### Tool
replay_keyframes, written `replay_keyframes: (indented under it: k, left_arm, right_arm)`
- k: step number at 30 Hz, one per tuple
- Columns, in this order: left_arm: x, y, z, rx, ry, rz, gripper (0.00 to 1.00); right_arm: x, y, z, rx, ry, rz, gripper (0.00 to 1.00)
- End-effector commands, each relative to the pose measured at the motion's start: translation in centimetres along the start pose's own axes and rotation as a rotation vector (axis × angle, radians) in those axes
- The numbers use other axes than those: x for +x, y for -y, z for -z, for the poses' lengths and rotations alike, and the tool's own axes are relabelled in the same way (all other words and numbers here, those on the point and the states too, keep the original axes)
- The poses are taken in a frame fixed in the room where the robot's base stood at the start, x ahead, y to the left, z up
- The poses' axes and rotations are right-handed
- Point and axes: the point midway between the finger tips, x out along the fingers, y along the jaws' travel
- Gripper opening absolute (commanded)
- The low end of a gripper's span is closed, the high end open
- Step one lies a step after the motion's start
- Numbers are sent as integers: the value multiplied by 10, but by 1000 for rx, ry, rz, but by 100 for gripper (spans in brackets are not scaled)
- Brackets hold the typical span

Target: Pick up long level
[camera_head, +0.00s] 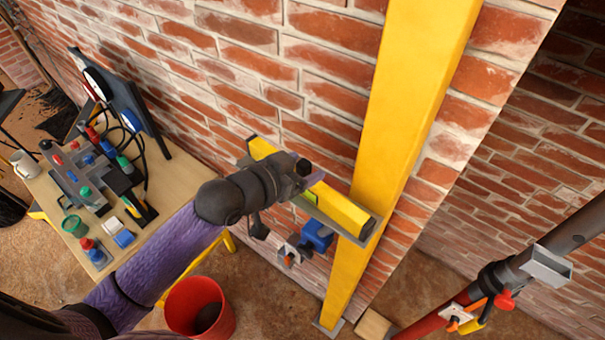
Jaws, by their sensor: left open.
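I cannot tell whether this bar or the piece with the green patch is the long level. My left gripper (300,180) is open, over the middle of the bar, and hides part of it. I cannot tell whether it touches the bar. My right gripper is not in view.
The yellow post (402,110) stands upright against the wall. A blue clamp-like tool (317,235) is below the bar. A wooden table (160,180) with several tools is at left. A red bucket (183,304) stands on the floor. A red and grey pole (505,275) slants at right.

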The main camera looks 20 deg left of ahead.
Motion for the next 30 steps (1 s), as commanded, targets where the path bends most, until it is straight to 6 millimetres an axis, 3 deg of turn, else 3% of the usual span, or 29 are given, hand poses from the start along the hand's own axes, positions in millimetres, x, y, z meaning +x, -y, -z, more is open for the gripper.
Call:
replay_keyframes:
  k: [4,11,22,30]
  left_arm:
    - [23,0,1,-1,-1,1,76]
    - [26,0,0,1,0,1,76]
    - [26,0,0,1,0,1,0]
    - [25,0,1,1,-2,1,0]
  right_arm:
    - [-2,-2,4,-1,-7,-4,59]
    - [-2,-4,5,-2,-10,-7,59]
    - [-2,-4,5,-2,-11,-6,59]
    - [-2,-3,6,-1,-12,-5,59]
